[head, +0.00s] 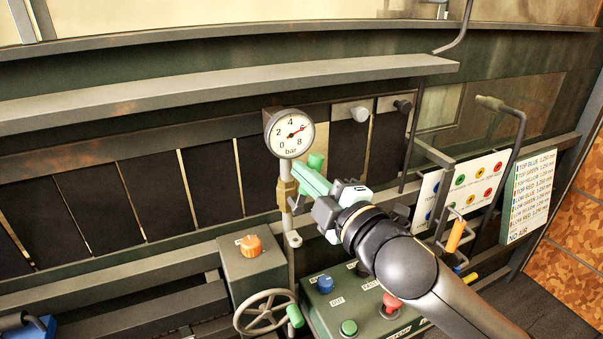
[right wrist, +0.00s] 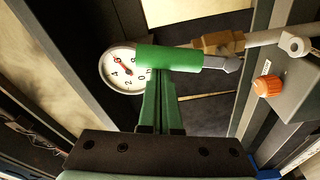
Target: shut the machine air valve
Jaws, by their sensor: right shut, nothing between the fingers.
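The air valve has a brass body (head: 286,192) on a thin upright pipe under the round gauge (head: 289,133). Its green-sleeved lever (head: 316,161) shows partly behind my right gripper (head: 303,178) in the head view. In the right wrist view the green lever (right wrist: 168,58) crosses in front of the gauge's edge, roughly in line with the pipe, near the brass body (right wrist: 218,42). My right gripper's fingers (right wrist: 160,82) are shut and empty, tips at the lever's side; I cannot tell if they touch. The gauge needle points near 6. My left gripper is out of view.
Below are a grey box with an orange knob (head: 251,245), a handwheel (head: 266,312) with a green grip, and a green control panel (head: 345,300) with coloured buttons. A label board (head: 530,192) and bent pipes stand at the right. A long ledge (head: 230,85) runs above.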

